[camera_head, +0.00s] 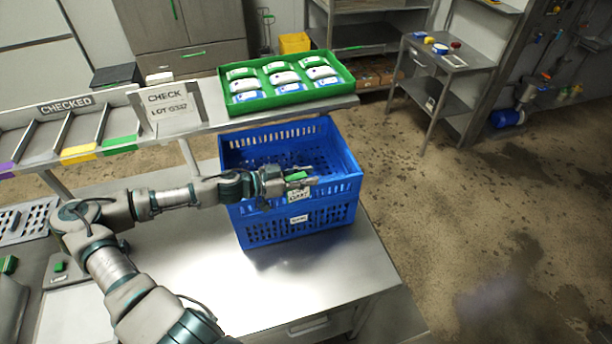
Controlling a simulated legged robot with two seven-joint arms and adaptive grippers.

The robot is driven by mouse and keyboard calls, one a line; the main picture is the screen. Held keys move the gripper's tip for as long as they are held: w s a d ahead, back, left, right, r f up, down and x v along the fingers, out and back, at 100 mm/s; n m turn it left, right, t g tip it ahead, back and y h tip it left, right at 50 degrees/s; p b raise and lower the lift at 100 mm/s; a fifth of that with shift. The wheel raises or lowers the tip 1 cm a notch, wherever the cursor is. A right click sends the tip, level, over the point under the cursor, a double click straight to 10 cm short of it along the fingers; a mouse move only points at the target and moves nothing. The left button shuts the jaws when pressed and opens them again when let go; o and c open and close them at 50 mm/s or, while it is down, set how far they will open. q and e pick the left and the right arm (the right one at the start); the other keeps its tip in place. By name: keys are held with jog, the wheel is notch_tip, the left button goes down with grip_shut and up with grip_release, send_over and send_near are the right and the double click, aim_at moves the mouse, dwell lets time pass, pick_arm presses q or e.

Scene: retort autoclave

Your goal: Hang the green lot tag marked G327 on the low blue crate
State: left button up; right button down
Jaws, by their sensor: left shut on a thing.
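The blue crate (262,222) stands on the steel table, open at the top, with slotted walls. A small white label (299,219) is on its front wall. My left gripper (297,181) reaches in from the left to the crate's near rim, toward its right side. It is shut on the green lot tag (297,176), whose green part shows at the fingers. A white lettered piece (299,195) shows just below the fingers, against the crate's front; its lettering is too small to read surely. I cannot tell whether the tag touches the rim. My right gripper is out of view.
A green tray (290,99) of several white and blue packs sits on the raised shelf behind the crate. A sign reading CHECK (170,108) and a rack marked CHECKED (66,104) stand left. The table is clear in front of the crate.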

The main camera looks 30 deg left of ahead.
pick_arm(q)
jog(key=shift+f+b, duration=0.35)
jog(key=shift+f, duration=0.25)
jog(key=shift+s+f, duration=0.1)
jog(key=shift+f, duration=0.2)
grip_shut()
jog(key=shift+d+f+b, duration=0.1)
jog(key=shift+f+b, duration=0.2)
jog(key=shift+b, duration=0.1)
jog(key=shift+f, duration=0.1)
jog(key=shift+a+f, duration=0.2)
jog(key=shift+a, duration=0.05)
jog(key=shift+b, duration=0.3)
jog(key=shift+d+f, duration=0.1)
jog(key=shift+f, duration=0.05)
jog(key=o, duration=1.1)
grip_release()
